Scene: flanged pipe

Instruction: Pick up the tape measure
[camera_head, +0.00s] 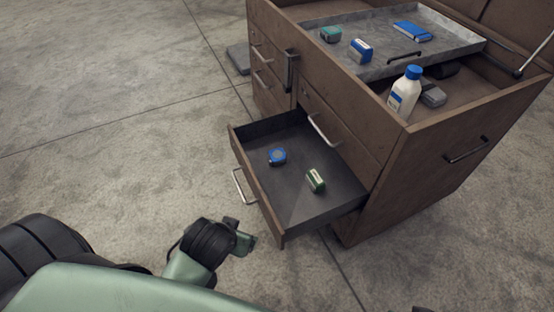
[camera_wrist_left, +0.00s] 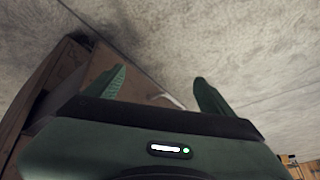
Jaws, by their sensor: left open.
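A small blue case that looks like a tape measure (camera_head: 277,156) lies in the open drawer. A green case with a pale label (camera_head: 315,181) lies in the same drawer, nearer its right end; it also resembles a tape measure. Similar green (camera_head: 331,34) and blue (camera_head: 361,50) cases sit in the upper tray. I cannot tell which one is meant. My left gripper (camera_head: 250,240) is outside the drawer, in front of its near corner. In the left wrist view its two green fingers (camera_wrist_left: 160,90) are apart with nothing between them. My right gripper is not in view.
The open drawer (camera_head: 252,176) sticks out from a brown wooden chest (camera_head: 440,160). A grey metal tray (camera_head: 455,42) on top holds a blue flat box (camera_head: 412,31). A white bottle with a blue cap (camera_head: 405,92) stands beside a grey object (camera_head: 432,94). The floor at left is mostly clear.

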